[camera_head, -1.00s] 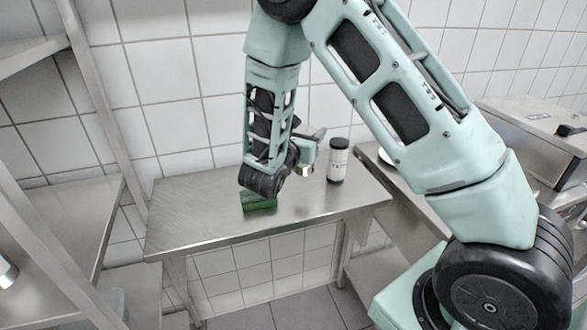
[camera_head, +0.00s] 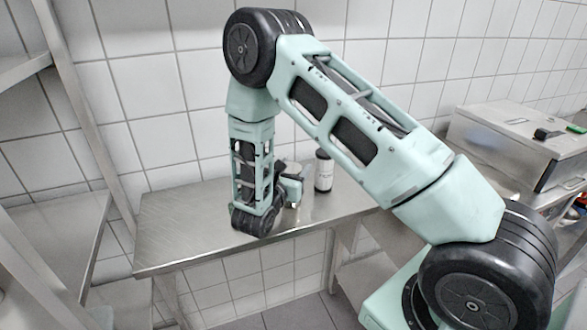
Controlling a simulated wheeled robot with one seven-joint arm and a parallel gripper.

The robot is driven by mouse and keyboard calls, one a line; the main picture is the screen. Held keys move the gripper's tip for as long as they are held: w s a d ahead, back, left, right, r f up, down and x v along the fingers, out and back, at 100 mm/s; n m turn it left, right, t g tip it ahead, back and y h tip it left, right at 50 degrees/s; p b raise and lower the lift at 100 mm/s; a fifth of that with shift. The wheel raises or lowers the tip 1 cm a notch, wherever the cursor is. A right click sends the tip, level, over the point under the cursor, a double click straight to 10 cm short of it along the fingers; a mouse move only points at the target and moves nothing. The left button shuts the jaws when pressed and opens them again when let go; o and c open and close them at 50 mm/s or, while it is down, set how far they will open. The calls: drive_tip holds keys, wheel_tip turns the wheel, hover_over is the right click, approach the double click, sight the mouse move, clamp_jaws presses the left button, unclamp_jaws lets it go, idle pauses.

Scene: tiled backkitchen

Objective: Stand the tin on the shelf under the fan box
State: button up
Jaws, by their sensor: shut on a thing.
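My gripper (camera_head: 290,187) is at the end of my arm, low over the steel table and partly hidden by my wrist. It is shut on a small grey cylinder, which I take to be the tin (camera_head: 293,169); only its upper part shows, just behind the gripper. Whether it is clear of the table cannot be told. A white container with a black lid (camera_head: 324,171) stands upright just right of the gripper, apart from it. No fan box can be made out.
The steel table (camera_head: 180,225) is mostly bare at its left. A metal shelf rack (camera_head: 75,235) stands at the left, with a tiled wall behind. A steel appliance (camera_head: 510,140) stands on a counter at the right.

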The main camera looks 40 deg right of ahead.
drive_tip(key=o, duration=1.2)
drive_tip(key=b+v, duration=0.4)
drive_tip(key=v, duration=0.7)
drive_tip(key=s+a+r+m+g+y, duration=0.1)
drive_tip(key=s+a+m+g+y, duration=0.25)
drive_tip(key=s, duration=0.35)
drive_tip(key=s+a+r+m+g+y, duration=0.1)
drive_tip(key=s+a+m+g+y, duration=0.2)
drive_tip(key=s, duration=0.4)
drive_tip(key=s+a+r+m+g+y, duration=0.1)
drive_tip(key=s+a+m+g+y, duration=0.1)
drive_tip(key=s+m+g+y, duration=0.4)
drive_tip(key=s+a+r+m+t+y, duration=0.3)
drive_tip(key=s+a+y, duration=0.1)
drive_tip(key=a, duration=0.5)
drive_tip(key=shift+s+r+m+t, duration=0.2)
drive_tip(key=shift+s+m+t, duration=0.1)
drive_tip(key=shift+m+t, duration=0.05)
